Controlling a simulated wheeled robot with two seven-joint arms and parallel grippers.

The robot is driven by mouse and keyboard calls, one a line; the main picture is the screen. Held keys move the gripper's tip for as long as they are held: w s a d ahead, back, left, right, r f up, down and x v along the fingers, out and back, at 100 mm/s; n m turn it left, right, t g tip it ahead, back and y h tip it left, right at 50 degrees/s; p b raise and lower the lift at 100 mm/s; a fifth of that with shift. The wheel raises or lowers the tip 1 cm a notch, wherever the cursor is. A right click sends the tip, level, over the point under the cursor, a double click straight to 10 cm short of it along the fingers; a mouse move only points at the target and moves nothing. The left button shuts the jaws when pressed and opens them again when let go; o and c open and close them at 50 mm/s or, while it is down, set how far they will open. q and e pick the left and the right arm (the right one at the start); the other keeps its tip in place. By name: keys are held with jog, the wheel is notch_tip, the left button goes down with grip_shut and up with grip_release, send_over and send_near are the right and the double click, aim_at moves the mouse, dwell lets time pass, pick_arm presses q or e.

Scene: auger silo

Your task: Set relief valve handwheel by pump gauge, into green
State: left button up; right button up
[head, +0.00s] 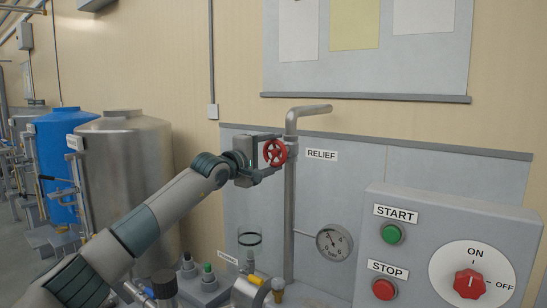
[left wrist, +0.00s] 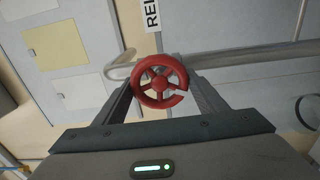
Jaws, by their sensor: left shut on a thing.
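The red relief valve handwheel (head: 275,152) sits on the grey vertical pipe, left of the RELIEF label (head: 321,155). It also shows in the left wrist view (left wrist: 160,82), between the two fingers. My left gripper (head: 268,155) comes in from the left and is shut on the handwheel. The pump gauge (head: 333,242) is a round dial lower on the pipe's right side. Its needle and any green band are too small to read. My right gripper is not in view.
A grey control box to the right carries a green START button (head: 392,234), a red STOP button (head: 384,289) and a red ON/OFF knob (head: 469,283). A clear sight glass (head: 249,243) stands below my left arm. Steel and blue tanks (head: 66,150) stand at left.

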pick_arm(q)
jog(key=shift+f, duration=0.2)
jog(key=o, duration=1.1)
jog(key=shift+r, duration=0.1)
jog(key=shift+c, duration=0.2)
jog(key=shift+s, duration=0.15)
jog(key=shift+s+a+b, duration=0.3)
jog(key=shift+s+a, duration=0.05)
jog(key=shift+s, duration=0.05)
jog(key=shift+s+a, duration=0.25)
jog(key=shift+s, duration=0.05)
jog(key=b+v, duration=0.4)
jog(key=v, duration=1.1)
jog(key=shift+s, duration=0.2)
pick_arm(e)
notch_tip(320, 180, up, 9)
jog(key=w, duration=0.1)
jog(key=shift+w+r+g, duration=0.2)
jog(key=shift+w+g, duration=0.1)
pick_arm(q)
jog(key=shift+a, duration=0.1)
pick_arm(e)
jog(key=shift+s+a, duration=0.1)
